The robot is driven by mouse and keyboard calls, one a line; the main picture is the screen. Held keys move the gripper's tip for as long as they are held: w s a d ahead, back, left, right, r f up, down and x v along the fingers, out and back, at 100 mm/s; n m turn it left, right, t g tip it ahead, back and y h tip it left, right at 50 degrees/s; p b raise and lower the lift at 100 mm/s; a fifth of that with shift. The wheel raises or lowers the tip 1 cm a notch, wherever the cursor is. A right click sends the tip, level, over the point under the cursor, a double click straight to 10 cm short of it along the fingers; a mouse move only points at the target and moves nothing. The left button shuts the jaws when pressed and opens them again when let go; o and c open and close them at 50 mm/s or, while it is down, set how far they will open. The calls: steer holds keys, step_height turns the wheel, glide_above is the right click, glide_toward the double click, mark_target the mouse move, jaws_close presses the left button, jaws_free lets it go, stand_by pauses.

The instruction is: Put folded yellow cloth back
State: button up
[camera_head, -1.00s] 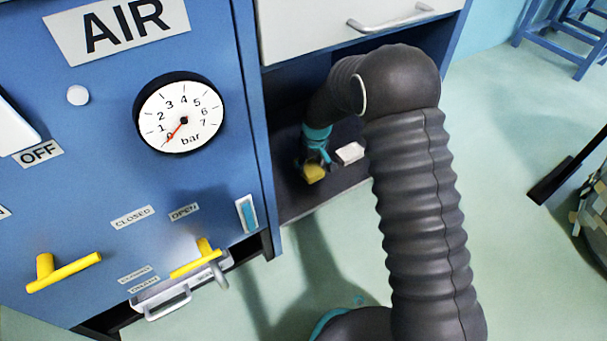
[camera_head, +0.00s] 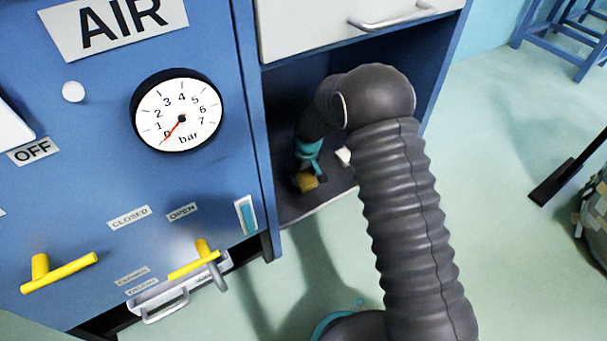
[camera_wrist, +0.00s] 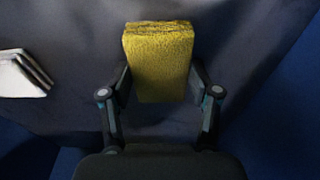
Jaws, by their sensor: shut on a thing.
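The folded yellow cloth (camera_wrist: 160,62) is between the fingers of my gripper (camera_wrist: 160,90) in the wrist view, and the fingers are shut on its sides. In the head view the yellow cloth (camera_head: 306,182) shows small at the end of my gripper (camera_head: 308,170), inside the open dark compartment (camera_head: 290,205) of the blue cabinet, low near its floor and front edge. I cannot tell whether the cloth touches the compartment floor.
A white folded item (camera_wrist: 22,76) lies to the left in the wrist view; its edge (camera_head: 344,155) shows beside my arm in the head view. A white drawer front (camera_head: 310,25) is above the compartment. The gauge panel (camera_head: 100,185) with yellow handles stands at left.

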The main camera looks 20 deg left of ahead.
mark_target(306, 181)
steer(key=o, duration=1)
steer(key=r, duration=0.4)
steer(key=d+r+p, duration=0.1)
steer(key=r, duration=0.3)
steer(key=s+r+p, duration=0.1)
steer(key=r, duration=0.3)
steer(key=shift+s+d, duration=0.1)
steer(key=shift+d, duration=0.1)
